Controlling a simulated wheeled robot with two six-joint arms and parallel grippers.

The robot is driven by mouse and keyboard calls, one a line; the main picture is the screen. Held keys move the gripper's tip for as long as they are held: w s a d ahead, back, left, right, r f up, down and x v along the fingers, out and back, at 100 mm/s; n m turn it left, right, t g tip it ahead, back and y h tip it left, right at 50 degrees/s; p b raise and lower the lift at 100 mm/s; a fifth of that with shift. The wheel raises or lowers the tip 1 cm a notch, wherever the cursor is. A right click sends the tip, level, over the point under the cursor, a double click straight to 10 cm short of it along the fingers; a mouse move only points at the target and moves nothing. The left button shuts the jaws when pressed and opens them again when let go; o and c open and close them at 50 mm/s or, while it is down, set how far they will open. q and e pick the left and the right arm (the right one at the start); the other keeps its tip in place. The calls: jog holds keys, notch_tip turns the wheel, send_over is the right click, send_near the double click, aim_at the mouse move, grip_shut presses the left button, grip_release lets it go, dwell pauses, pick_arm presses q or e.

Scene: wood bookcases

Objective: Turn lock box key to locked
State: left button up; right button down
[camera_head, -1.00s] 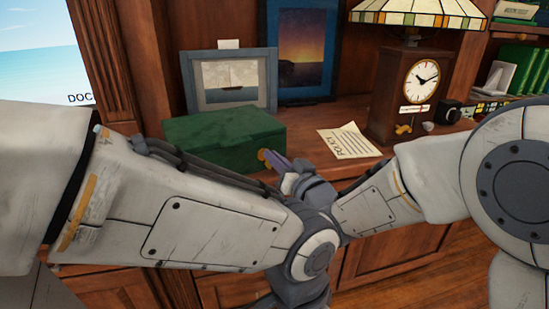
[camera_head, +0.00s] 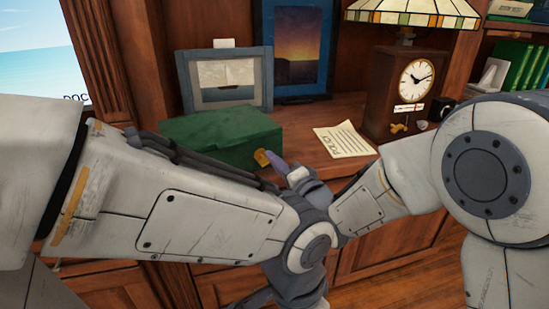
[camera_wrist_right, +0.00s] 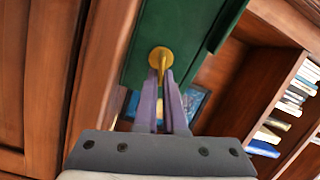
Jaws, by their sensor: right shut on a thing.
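The green lock box (camera_head: 215,132) sits on the wooden desk, lid down. A gold key (camera_head: 262,158) is at its front, near the right end. In the right wrist view the box (camera_wrist_right: 182,35) is at the top, and the key (camera_wrist_right: 162,70) stands out edge-on from a round gold plate. My right gripper (camera_head: 277,164) is at the key, its purple fingers (camera_wrist_right: 162,88) shut on the key's grip. The inside of the lock is hidden. My left arm crosses the lower left of the head view; its gripper cannot be made out.
A paper (camera_head: 344,140) lies on the desk right of the box. Behind the box stands a framed ship picture (camera_head: 226,80). A mantel clock (camera_head: 407,90) under a stained-glass lamp (camera_head: 415,13) stands at the right. My forearms cover much of the desk front.

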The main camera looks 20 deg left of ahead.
jog(key=shift+w+f+m+p, duration=0.1)
jog(key=shift+m+p, duration=0.05)
jog(key=shift+m, duration=0.7)
jog(key=shift+f+m+p, duration=0.1)
jog(key=shift+m+p, duration=0.05)
jog(key=shift+m, duration=0.7)
jog(key=shift+d, duration=0.1)
jog(key=c, duration=1)
grip_release()
jog(key=p+v, duration=0.1)
jog(key=v, duration=0.9)
jog(key=shift+d+f, duration=0.1)
jog(key=shift+d, duration=0.05)
